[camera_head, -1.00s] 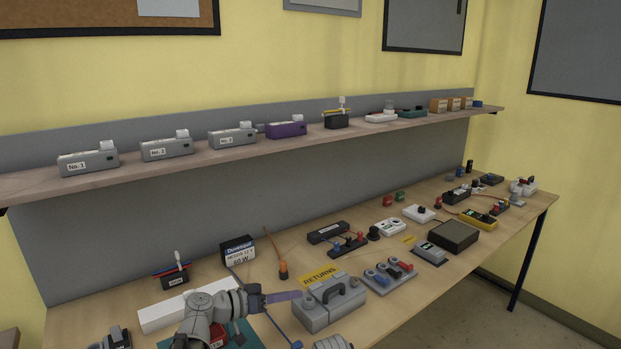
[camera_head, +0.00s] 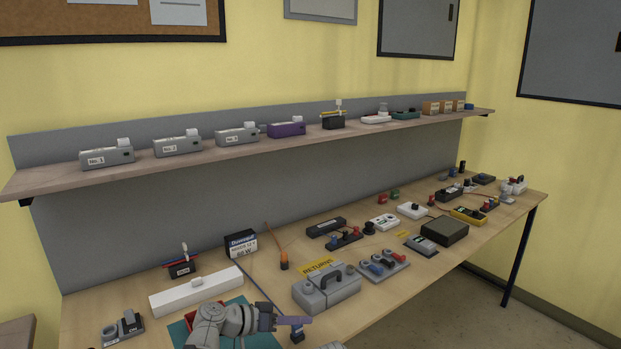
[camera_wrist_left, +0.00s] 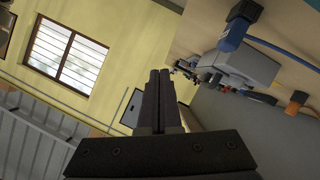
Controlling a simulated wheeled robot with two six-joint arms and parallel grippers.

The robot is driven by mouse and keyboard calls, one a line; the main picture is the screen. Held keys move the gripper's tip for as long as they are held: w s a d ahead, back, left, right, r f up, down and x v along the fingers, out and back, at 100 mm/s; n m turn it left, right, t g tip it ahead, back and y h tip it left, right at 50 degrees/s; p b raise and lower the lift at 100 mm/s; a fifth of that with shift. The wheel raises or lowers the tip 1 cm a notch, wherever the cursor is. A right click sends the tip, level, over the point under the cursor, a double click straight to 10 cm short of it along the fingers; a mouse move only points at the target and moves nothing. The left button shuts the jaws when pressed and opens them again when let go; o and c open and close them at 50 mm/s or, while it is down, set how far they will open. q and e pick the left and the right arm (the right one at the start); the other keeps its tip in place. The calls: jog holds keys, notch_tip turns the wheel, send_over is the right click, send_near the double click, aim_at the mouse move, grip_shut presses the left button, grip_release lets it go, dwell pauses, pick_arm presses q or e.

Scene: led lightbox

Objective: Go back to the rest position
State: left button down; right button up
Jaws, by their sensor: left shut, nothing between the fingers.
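My left gripper (camera_head: 294,321) is low in the middle of the head view, over the front part of the workbench (camera_head: 400,262). Its fingers are together with nothing between them, pointing right. In the left wrist view the closed fingers (camera_wrist_left: 158,78) stand in the centre, clear of any object. The grey box with a handle and a yellow RETURNS sign (camera_head: 326,290) stands just beyond the gripper; they appear apart. My right gripper is not in view.
A white bar (camera_head: 196,290) and a teal mat (camera_head: 260,338) lie near my left arm. A shelf (camera_head: 60,184) runs along the wall above the bench, carrying several grey boxes.

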pick_arm(q)
jog(key=s+d+f+g+y, duration=0.3)
jog(key=s+f+g+y, duration=0.25)
jog(key=s+f, duration=0.6)
jog(key=s+a+f+n+y, duration=0.2)
jog(key=s+a+y, duration=0.4)
jog(key=s+y, duration=0.1)
jog(key=shift+a+f+n+y, duration=0.2)
jog(key=shift+a+n+y, duration=0.1)
jog(key=shift+y, duration=0.45)
